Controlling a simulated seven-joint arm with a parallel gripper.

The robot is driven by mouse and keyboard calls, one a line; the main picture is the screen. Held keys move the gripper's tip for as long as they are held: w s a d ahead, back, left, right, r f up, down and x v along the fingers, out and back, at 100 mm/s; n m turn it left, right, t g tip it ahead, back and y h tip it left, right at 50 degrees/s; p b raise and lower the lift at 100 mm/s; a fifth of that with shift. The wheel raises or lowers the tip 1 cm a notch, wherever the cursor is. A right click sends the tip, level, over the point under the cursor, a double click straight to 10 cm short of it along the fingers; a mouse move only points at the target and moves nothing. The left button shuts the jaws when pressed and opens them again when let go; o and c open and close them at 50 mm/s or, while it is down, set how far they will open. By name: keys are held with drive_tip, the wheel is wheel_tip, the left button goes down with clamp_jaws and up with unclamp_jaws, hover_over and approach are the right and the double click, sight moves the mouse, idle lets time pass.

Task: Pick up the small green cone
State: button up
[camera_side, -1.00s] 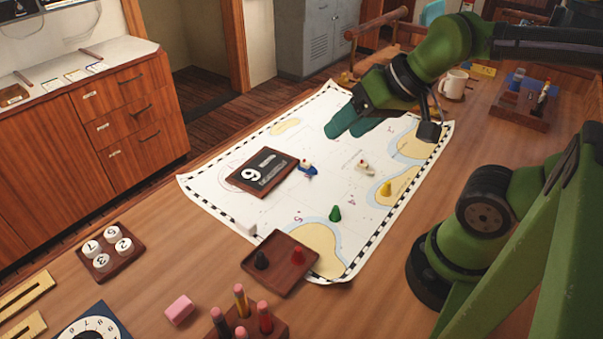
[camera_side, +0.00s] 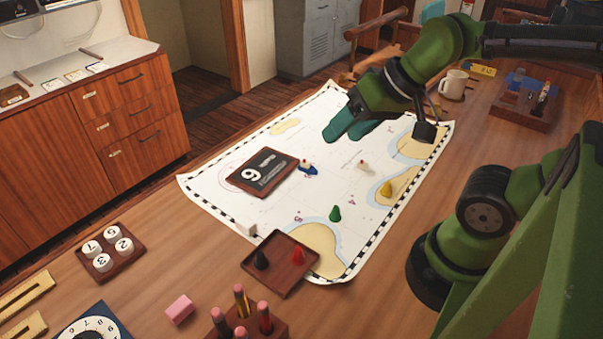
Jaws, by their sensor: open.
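The small green cone (camera_side: 336,213) stands upright on the white sea chart (camera_side: 220,191), right of the chart's middle and near a sand-coloured patch. My gripper (camera_side: 347,134) is over the far part of the chart, above and well apart from the green cone. Its two green fingers point toward the left and down. They are open, and nothing shows between them.
A yellow cone (camera_side: 387,188), a white piece (camera_side: 363,167) and a small blue-and-white boat (camera_side: 307,168) stand on the chart. A dark plaque (camera_side: 262,172) lies beside the boat. A wooden tray (camera_side: 294,273) holds black and red cones. A mug (camera_side: 453,84) stands at the back.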

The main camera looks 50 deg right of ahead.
sight(336, 207)
drive_tip(key=d+f+g, duration=0.1)
drive_tip(key=f+g, duration=0.1)
drive_tip(key=f, duration=0.5)
drive_tip(key=w+d+f+g+h, duration=0.1)
drive_tip(key=f+g, duration=0.1)
drive_tip(key=f, duration=0.6)
drive_tip(key=w+d+f+g+h, duration=0.1)
drive_tip(key=f+g, duration=0.1)
drive_tip(key=f, duration=0.6)
drive_tip(key=shift+w+f+m+g, duration=0.15)
drive_tip(key=shift+w+m+g, duration=0.15)
drive_tip(key=shift+m, duration=0.1)
drive_tip(key=shift+c, duration=0.2)
clamp_jaws()
